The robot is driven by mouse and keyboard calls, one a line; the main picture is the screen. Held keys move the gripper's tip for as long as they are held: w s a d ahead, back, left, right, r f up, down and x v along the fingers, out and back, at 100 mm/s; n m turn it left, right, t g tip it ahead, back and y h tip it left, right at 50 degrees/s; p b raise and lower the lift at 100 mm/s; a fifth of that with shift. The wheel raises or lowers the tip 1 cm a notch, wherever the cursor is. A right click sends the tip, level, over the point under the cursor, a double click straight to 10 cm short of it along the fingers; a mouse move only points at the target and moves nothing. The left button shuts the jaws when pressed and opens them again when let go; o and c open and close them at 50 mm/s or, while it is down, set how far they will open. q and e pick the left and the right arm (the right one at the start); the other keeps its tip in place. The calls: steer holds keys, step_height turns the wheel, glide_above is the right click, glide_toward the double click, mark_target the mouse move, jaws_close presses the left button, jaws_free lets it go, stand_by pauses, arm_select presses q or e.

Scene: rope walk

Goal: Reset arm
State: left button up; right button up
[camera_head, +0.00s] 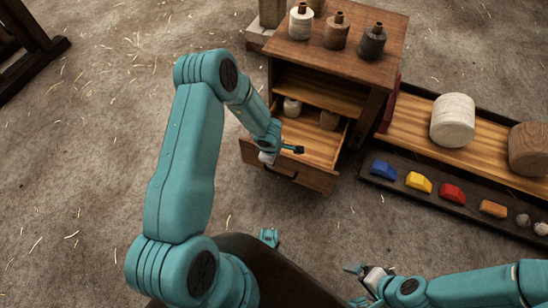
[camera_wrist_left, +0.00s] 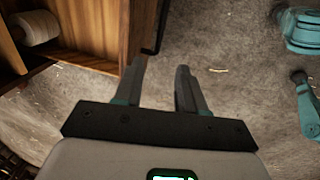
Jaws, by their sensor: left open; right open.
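My left gripper (camera_head: 291,149) is at the front of a pulled-out wooden drawer (camera_head: 318,147), over its front edge. In the left wrist view its two grey fingers (camera_wrist_left: 168,84) stand apart with nothing between them, beside the wooden drawer front (camera_wrist_left: 122,40) and its dark handle. Whether it touches the drawer I cannot tell. My right gripper (camera_head: 357,284) is low in the head view, right of centre, over the floor. It is open, and I see nothing held in it. My left arm is bent high at the elbow.
The wooden cabinet (camera_head: 352,60) carries several bottle-like spools on top. The open drawer holds a pale spool (camera_head: 292,107) and a brown one (camera_head: 329,119). A tray (camera_head: 410,115) with large spools and coloured blocks stands at right.

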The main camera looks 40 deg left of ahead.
arm_select(q)
steer(key=shift+d, duration=0.1)
stand_by(0.4)
steer(key=s+d+r+m+g+h, duration=0.1)
steer(key=s+d+r+m+h, duration=0.1)
steer(key=s+d+m, duration=0.75)
steer(key=s+d+r+m+g+h, duration=0.1)
steer(key=s+d+r+m+h, duration=0.2)
steer(key=s+d+m, duration=0.65)
step_height(320, 180, up, 24)
steer(key=w+p, duration=0.1)
steer(key=p, duration=2.3)
steer(key=shift+f, duration=0.25)
steer(key=shift+s+a, duration=0.1)
steer(key=shift+a, duration=0.05)
